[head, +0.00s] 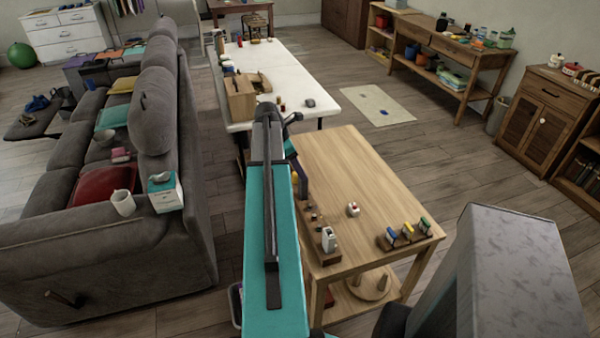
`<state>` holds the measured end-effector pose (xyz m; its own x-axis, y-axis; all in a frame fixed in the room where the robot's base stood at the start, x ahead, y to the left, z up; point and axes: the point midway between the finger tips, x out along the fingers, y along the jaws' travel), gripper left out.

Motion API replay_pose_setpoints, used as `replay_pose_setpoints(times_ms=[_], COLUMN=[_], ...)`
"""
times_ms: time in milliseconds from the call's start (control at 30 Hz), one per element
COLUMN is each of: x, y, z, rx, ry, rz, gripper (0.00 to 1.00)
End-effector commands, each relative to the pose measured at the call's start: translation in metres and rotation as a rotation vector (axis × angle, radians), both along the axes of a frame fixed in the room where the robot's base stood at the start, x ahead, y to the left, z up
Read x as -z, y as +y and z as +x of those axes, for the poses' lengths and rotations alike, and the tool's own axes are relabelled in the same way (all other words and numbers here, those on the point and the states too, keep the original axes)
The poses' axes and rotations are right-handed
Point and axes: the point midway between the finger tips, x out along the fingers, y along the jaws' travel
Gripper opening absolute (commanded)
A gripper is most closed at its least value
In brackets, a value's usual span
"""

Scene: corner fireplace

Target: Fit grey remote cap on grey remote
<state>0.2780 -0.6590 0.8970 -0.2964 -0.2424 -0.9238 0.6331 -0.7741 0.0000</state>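On the light wooden table (375,165), a pale grey-white upright item (329,240) stands on a small wooden block near the front left edge. It may be the grey remote, but it is too small to tell. I cannot make out the grey remote cap for sure. My teal arm reaches over the left side of this table and covers part of it. The end of my arm, with my gripper (302,186), shows only as a small dark part beside the teal link, over the table's left edge. Its fingers cannot be made out, nor anything in them.
A small white-and-red item (353,209) lies mid-table. A wooden rack (410,241) with several coloured handles stands at the front right. The table's back half is clear. A grey sofa (180,235) is left, and a long white table (285,68) lies behind.

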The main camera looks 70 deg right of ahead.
Motion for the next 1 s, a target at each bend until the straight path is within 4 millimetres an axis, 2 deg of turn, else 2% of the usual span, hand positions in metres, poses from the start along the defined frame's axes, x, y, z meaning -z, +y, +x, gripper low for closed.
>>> replay_pose_setpoints(times_ms=[633,800,1000], x=[-0.074,-0.087,-0.092], y=[0.019,0.023,0.025], z=[0.024,0.028,0.029], rx=[-0.002,-0.002,-0.001], ry=[-0.002,-0.001,0.000], rz=[-0.002,-0.001,0.000], gripper=[0.57,0.57,0.57])
